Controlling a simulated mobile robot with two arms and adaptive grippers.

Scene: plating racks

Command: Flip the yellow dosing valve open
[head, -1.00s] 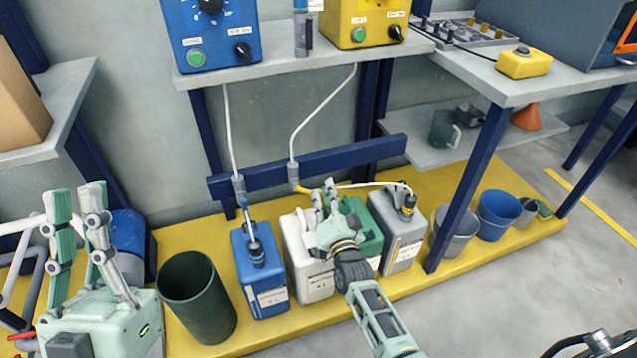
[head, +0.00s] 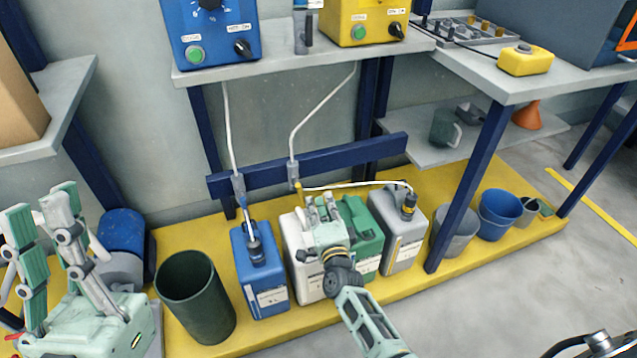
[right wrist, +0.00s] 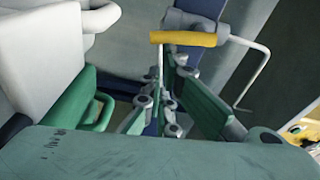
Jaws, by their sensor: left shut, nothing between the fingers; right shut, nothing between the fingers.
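The yellow valve lever (head: 298,188) is at the lower end of the right-hand clear hose, by the dark blue crossbar. It points downward, roughly in line with the hose. In the right wrist view the yellow lever (right wrist: 183,39) lies alongside the grey valve body (right wrist: 190,20). My right gripper (head: 322,203) is shut and empty just right of and below the lever, over the white canister. Its fingers (right wrist: 168,95) in the wrist view look just short of the lever; contact cannot be told.
Blue (head: 260,270), white (head: 300,262), green (head: 368,245) and grey (head: 405,245) canisters stand on the yellow platform. A white hose (head: 350,185) runs to the grey one. A dark green bin (head: 197,305) stands left. The blue crossbar (head: 340,160) is behind.

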